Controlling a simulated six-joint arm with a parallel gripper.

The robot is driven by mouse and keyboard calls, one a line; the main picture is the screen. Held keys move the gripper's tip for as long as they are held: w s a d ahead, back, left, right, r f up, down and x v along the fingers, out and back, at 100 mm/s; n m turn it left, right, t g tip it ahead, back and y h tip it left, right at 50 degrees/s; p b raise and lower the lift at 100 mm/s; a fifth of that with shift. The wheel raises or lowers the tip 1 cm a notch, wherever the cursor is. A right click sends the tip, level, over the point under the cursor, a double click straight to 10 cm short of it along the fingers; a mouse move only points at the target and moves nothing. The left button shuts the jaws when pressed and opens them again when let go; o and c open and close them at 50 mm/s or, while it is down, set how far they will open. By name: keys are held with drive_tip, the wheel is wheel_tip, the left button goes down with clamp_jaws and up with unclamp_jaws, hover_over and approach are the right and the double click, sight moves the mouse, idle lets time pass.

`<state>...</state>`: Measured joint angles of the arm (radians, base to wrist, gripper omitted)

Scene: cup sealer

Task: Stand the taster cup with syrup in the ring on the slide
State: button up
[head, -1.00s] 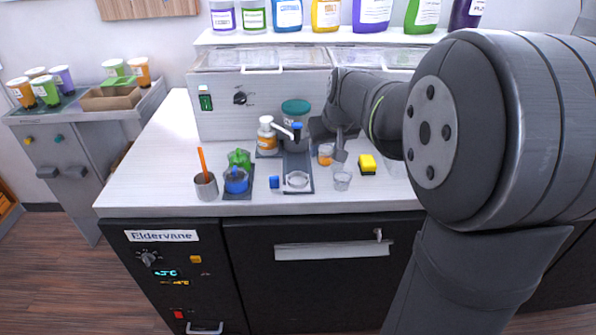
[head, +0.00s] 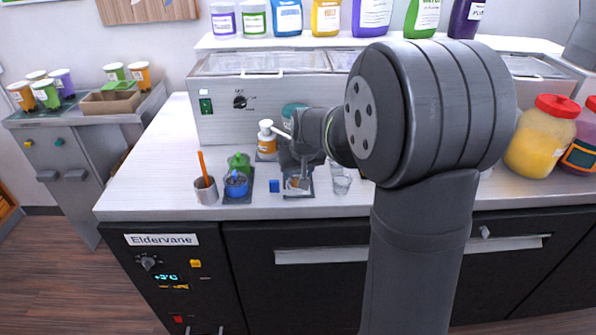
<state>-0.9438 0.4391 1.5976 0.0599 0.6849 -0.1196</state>
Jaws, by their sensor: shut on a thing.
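My gripper (head: 298,176) points down over the slide (head: 299,195) on the counter, at the place of its pale ring. It is shut on the taster cup with syrup, which is mostly hidden by the fingers and wrist; only a small orange-brown patch shows between the fingertips. The ring is largely covered too. I cannot tell whether the cup is inside the ring or just above it.
An empty clear cup (head: 341,184) stands right of the slide. A blue block (head: 274,186), a blue pot with green top (head: 236,183) and a metal cup with an orange stick (head: 206,189) stand left. A pump bottle (head: 266,140) stands behind.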

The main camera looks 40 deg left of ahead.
drive_tip(key=shift+f, duration=0.15)
drive_tip(key=o, duration=0.9)
drive_tip(key=shift+o, duration=0.2)
drive_tip(key=v, duration=1.2)
drive_tip(key=shift+r, duration=0.25)
drive_tip(key=shift+a+f, duration=0.1)
drive_tip(key=shift+f, duration=0.05)
